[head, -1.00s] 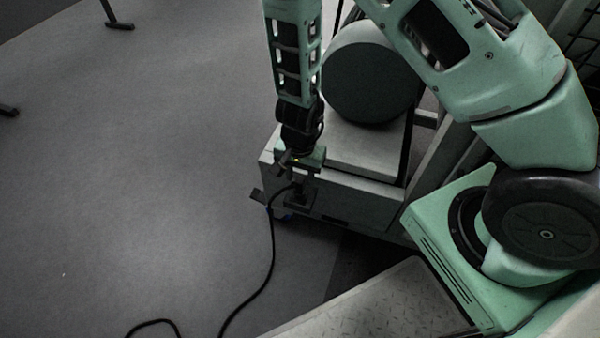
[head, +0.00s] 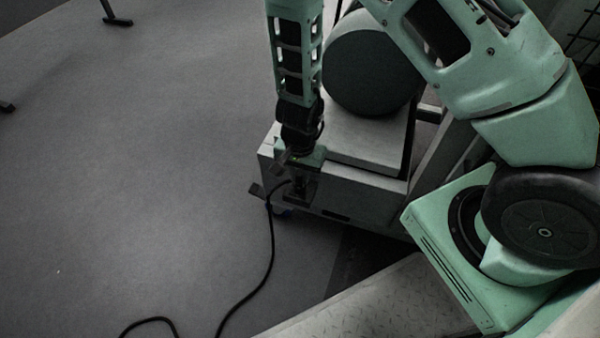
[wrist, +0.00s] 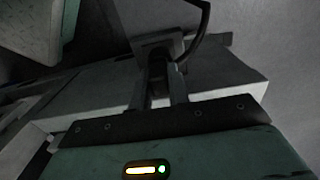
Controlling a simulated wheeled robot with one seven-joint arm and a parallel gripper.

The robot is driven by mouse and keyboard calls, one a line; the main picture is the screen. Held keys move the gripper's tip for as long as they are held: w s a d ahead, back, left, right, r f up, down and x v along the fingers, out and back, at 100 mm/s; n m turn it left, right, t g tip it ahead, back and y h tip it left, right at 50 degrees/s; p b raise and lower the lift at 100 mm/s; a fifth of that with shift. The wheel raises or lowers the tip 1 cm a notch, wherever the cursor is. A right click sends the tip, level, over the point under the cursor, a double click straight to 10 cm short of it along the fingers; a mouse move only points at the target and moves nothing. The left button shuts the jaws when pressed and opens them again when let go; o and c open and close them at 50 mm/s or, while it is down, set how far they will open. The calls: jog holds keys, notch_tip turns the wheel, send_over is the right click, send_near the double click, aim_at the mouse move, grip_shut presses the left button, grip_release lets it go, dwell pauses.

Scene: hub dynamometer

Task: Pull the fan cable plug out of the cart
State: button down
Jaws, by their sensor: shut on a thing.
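The cart (head: 362,201) is a pale grey box on the floor with a large dark round drum on top. My gripper (head: 297,186) points down at the cart's left front side. In the wrist view its two fingers (wrist: 160,92) are shut on the dark fan cable plug (wrist: 158,70). A square dark block (wrist: 157,44) lies just beyond the fingertips. The black cable (head: 271,240) runs from beside the gripper down to the floor; it also shows in the wrist view (wrist: 203,28). The fingers hide part of the plug, and I cannot tell how deep it sits.
The dark drum (head: 368,65) stands on the cart close to the right of my arm. A grey treadplate surface (head: 385,300) lies at the front.

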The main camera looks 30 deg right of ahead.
aim_at(300, 172)
jog(key=shift+r+p, duration=0.7)
jog(key=shift+r, duration=0.05)
dwell(0.3)
jog(key=shift+r+p, duration=2.05)
jog(key=shift+p, duration=0.05)
